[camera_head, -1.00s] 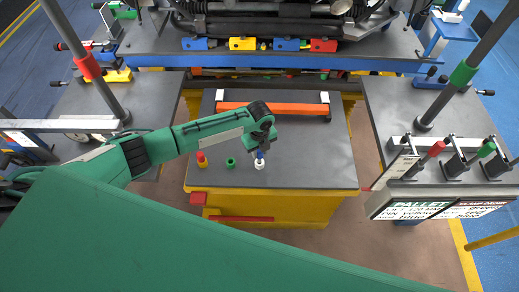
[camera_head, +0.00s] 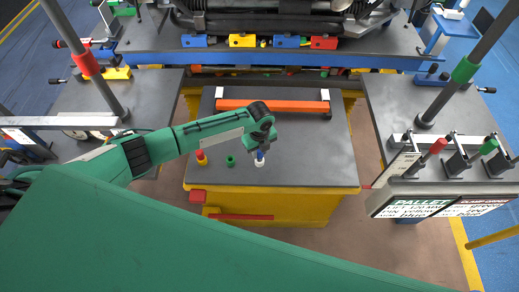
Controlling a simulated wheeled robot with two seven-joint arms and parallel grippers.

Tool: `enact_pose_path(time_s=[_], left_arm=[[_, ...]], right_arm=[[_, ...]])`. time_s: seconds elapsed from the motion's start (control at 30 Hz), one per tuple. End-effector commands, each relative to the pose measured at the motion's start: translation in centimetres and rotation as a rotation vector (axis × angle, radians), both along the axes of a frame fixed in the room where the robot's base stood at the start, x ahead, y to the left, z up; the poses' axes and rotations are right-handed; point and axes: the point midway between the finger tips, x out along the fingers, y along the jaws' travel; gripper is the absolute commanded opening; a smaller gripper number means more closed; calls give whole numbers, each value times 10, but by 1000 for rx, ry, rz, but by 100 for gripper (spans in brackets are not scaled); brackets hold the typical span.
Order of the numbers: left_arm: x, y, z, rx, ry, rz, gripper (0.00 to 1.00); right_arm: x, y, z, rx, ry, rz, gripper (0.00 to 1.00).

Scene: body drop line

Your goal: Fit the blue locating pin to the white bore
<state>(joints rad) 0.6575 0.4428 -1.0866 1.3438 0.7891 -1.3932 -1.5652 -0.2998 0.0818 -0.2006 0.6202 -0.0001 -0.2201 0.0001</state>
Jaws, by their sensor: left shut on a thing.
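The blue locating pin (camera_head: 260,155) is upright, low over the front of the middle table. My left gripper (camera_head: 261,148) points down and is shut on its top. The white bore (camera_head: 259,163) shows as a small white ring directly beneath the pin on the tabletop. The pin's lower end meets the ring in the picture; I cannot tell how deep it sits. To the left stand a green collar (camera_head: 230,161) and a red piece on a yellow one (camera_head: 201,158). My right gripper is not in view.
An orange bar with white end blocks (camera_head: 272,106) lies behind on the grey table (camera_head: 310,165). Side benches stand left (camera_head: 75,105) and right (camera_head: 400,100), with toggle clamps (camera_head: 455,160) at right. A raised pallet with coloured blocks (camera_head: 242,40) is at the back.

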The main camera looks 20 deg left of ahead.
Motion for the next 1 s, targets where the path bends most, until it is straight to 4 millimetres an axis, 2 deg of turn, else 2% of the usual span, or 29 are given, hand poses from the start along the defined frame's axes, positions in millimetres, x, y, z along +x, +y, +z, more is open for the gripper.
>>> enact_pose_path(time_s=[1.0], left_arm=[[0,0,-15,0,0,0,0]], right_arm=[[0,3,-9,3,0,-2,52]])
